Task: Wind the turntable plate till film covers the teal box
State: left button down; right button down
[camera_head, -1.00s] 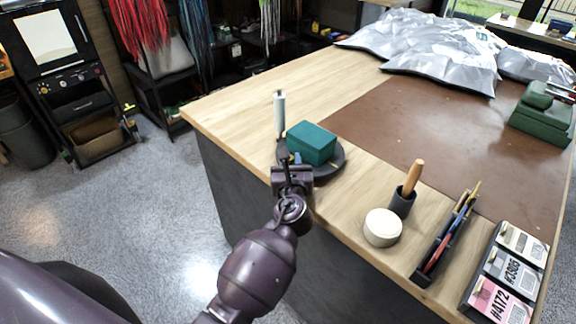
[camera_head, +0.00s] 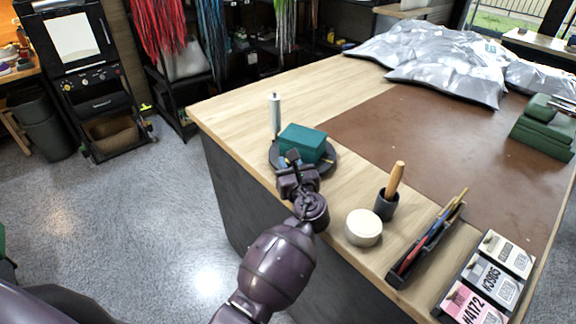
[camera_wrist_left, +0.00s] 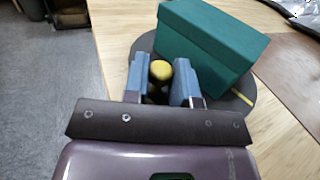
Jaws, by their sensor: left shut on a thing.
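The teal box (camera_head: 303,143) sits on the dark round turntable plate (camera_head: 332,160) near the table's left edge. Its teal faces show bare in the head view and in the left wrist view (camera_wrist_left: 205,45). A pale upright roll (camera_head: 275,116), seemingly the film, stands behind and left of the box. My left gripper (camera_head: 292,160) is at the plate's near side. In the left wrist view its blue fingers (camera_wrist_left: 160,85) close around a yellow-topped knob (camera_wrist_left: 160,69) beside the box. The knob's lower part is hidden. My right gripper is not in view.
To the right are a round white-topped tub (camera_head: 364,228), a wooden-handled tool in a dark cup (camera_head: 385,204), a pen tray (camera_head: 425,245) and number cards (camera_head: 485,276). Silvery bags (camera_head: 440,60) lie at the back. A brown mat (camera_head: 410,130) has clear room.

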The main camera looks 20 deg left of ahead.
pick_arm(q)
jog(key=shift+d+n+g+y, duration=0.2)
jog(key=shift+n+g+y, duration=0.1)
jog(key=shift+y, duration=0.1)
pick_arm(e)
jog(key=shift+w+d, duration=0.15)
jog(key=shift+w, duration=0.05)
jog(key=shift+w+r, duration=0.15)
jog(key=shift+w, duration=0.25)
pick_arm(q)
jog(key=c, duration=1.2)
grip_release()
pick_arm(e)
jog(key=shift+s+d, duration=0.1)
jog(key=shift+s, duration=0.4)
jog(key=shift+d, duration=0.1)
